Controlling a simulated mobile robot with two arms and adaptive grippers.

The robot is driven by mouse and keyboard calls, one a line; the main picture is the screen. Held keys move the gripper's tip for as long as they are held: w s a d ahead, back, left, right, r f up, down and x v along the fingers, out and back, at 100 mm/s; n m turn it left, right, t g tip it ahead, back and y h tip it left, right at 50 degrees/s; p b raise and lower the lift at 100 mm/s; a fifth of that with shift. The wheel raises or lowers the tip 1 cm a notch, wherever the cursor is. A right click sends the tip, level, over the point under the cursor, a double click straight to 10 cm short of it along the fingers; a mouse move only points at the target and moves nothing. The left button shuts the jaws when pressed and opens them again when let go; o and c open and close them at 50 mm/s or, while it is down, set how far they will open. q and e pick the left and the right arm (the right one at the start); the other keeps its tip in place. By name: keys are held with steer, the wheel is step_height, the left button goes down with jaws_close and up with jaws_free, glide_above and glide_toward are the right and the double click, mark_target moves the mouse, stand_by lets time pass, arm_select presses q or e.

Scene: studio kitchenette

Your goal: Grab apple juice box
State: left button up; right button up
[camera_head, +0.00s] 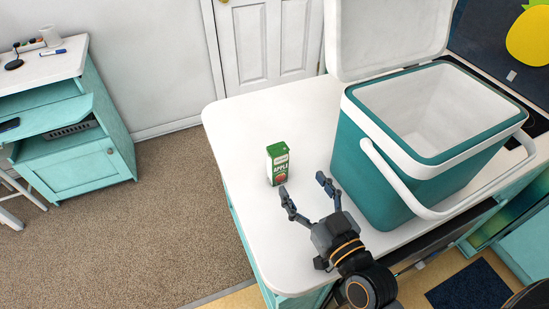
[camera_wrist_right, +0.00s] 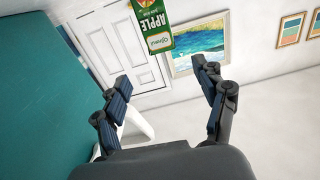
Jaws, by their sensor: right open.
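The apple juice box (camera_head: 277,164) is a small green and white carton standing upright on the white counter. My right gripper (camera_head: 303,185) is open, with its fingers pointing toward the box. In the head view the fingertips are close to the box, just right of and below it, with nothing between them. In the right wrist view the juice box (camera_wrist_right: 153,27) appears upside down at the top edge, partly cut off, beyond the open fingers of the right gripper (camera_wrist_right: 158,72). My left gripper is in neither view.
A large teal cooler (camera_head: 372,178) with its lid open stands on the counter just right of the gripper, its white handle hanging at the front. The white counter (camera_head: 238,129) is clear left of and behind the box. A teal cabinet (camera_head: 82,160) stands far left.

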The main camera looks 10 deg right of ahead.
mark_target(282, 156)
steer(key=p+x, duration=0.1)
steer(key=x, duration=0.6)
steer(key=shift+w+a+r+p, duration=0.15)
steer(key=shift+w+r+p, duration=0.05)
steer(key=shift+w+p, duration=0.25)
steer(key=p+x, duration=0.1)
steer(key=x, duration=0.2)
steer(key=shift+w+a+f, duration=0.1)
steer(key=shift+w+a, duration=0.1)
steer(key=shift+w+f, duration=0.15)
steer(key=shift+w, duration=0.3)
steer(key=shift+s, duration=0.15)
jaws_close()
